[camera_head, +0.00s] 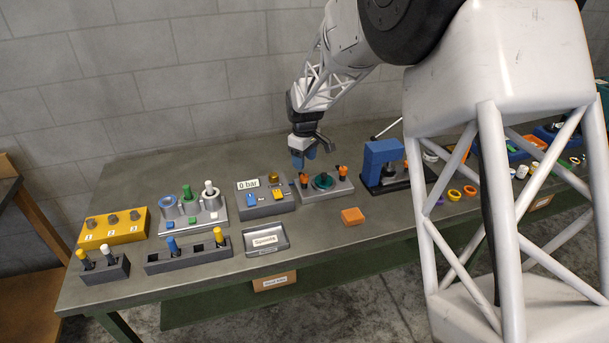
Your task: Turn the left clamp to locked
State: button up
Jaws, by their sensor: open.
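A grey fixture plate (327,191) lies on the bench near the middle of the head view. It carries a teal and dark round part (323,181) in its centre. Two orange-topped clamps flank that part: the left clamp (304,180) and the right clamp (342,170). Whether either clamp is locked is too small to tell. My gripper (304,160), with blue fingertips, points down just above the left clamp. It is open with nothing visible in it. A small gap seems to show between fingertips and clamp, but contact is hard to judge.
Left of the fixture is a grey box (264,209) labelled "0 bar". A blue press (382,163) stands to the right. An orange block (352,216) and a grey labelled tray (265,240) lie in front. Bare bench (315,235) shows between them.

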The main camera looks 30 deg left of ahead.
aim_at(305, 176)
jog(key=shift+f, duration=3.25)
jog(key=shift+c, duration=0.5)
jog(key=c, duration=0.8)
jog(key=shift+c, duration=0.2)
